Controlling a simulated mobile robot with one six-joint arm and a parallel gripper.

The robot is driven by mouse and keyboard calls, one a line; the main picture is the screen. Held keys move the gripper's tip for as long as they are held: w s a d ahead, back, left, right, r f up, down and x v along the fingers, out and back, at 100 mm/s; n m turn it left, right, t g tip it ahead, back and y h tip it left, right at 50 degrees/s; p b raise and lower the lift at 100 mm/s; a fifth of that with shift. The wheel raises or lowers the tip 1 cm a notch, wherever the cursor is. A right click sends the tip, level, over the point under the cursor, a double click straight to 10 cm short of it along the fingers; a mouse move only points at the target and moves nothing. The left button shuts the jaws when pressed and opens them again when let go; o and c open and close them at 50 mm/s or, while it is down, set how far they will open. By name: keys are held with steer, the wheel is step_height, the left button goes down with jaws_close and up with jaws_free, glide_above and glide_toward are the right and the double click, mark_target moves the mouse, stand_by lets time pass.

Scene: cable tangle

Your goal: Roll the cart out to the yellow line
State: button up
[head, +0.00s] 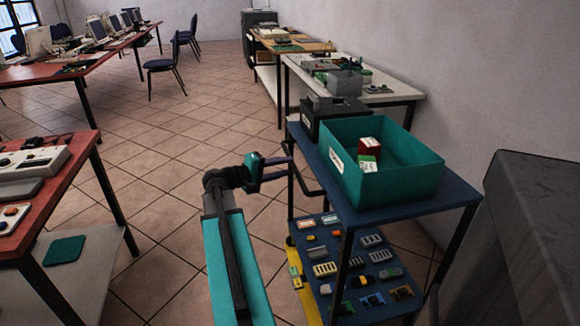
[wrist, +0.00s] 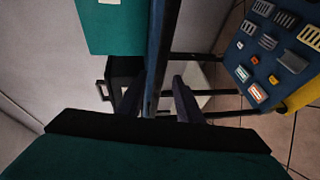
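The cart has a blue top shelf (head: 440,194) and a blue lower shelf (head: 322,262) on dark legs. A dark handle bar (head: 304,182) shows at its left end. A yellow strip (head: 305,296) lies along the lower shelf's left side, partly hidden; it also shows in the wrist view (wrist: 302,96). My gripper (head: 289,168) is open beside the cart's left end, near the handle. In the wrist view, my gripper's fingers (wrist: 158,98) stand apart, with the blue shelf edge (wrist: 160,50) seen between them. I cannot tell whether they touch the cart.
A teal bin (head: 400,190) with small boxes and a black box (head: 318,119) stand on the top shelf. The lower shelf carries several small parts. A red table (head: 70,172) is at left, a dark cabinet (head: 535,240) at right, a white bench (head: 395,91) behind. Tiled floor (head: 165,165) is clear between.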

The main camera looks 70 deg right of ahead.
steer(key=v, duration=0.9)
steer(key=shift+a+p, duration=0.3)
steer(key=shift+w, duration=0.1)
